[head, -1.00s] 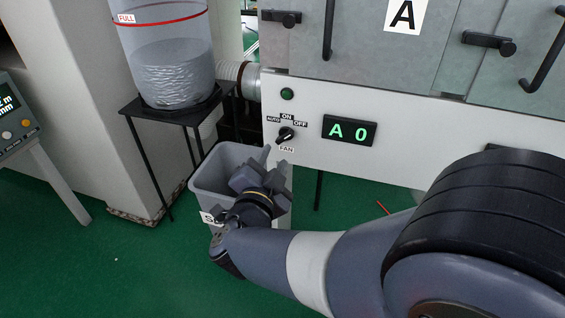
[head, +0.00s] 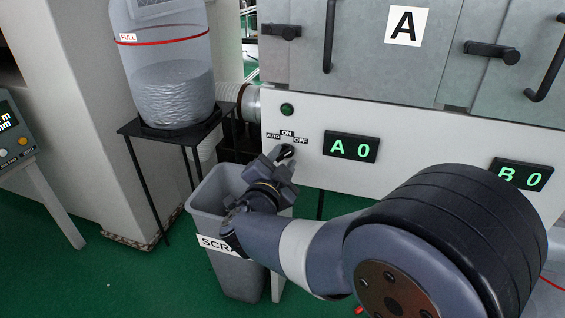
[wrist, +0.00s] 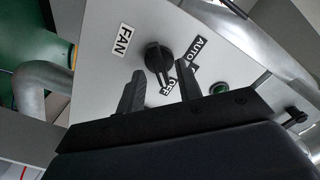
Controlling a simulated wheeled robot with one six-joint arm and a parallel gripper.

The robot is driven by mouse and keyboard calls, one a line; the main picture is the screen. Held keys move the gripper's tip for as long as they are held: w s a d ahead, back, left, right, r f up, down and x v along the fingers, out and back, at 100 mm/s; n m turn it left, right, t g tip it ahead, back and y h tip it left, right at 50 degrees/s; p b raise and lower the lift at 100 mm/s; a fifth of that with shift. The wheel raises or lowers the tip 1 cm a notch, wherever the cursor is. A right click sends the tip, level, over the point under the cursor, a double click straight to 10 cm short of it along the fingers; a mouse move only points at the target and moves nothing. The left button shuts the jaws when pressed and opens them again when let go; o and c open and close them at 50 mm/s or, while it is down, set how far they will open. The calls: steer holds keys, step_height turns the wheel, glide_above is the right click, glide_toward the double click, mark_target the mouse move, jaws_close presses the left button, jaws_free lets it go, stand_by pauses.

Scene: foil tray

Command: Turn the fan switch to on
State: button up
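The fan switch (wrist: 157,58) is a black rotary knob on the pale panel, under the AUTO, ON and OFF labels in the head view. In the wrist view its bar points toward the OFF label (wrist: 170,86); the AUTO label (wrist: 198,50) is above that, and the FAN label (wrist: 122,40) is at left. My gripper (wrist: 161,74) is open, one finger on each side of the knob's lower end in that view. I cannot tell whether they touch it. In the head view my gripper (head: 281,160) is at the panel and covers most of the knob.
A grey scrap bin (head: 207,195) stands below my gripper. A green lamp (head: 287,109) is above the switch, and the A 0 display (head: 351,147) is to its right. A clear container (head: 170,90) stands on a black stand at left. Door handles stick out above the panel.

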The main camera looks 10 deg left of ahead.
steer(key=shift+w, duration=0.2)
jaws_close()
stand_by(0.3)
steer(key=shift+m, duration=0.3)
steer(key=m+b, duration=0.4)
steer(key=shift+f, duration=0.25)
steer(key=shift+d+m+b, duration=0.1)
steer(key=shift+m+b, duration=1.45)
steer(key=shift+m, duration=0.45)
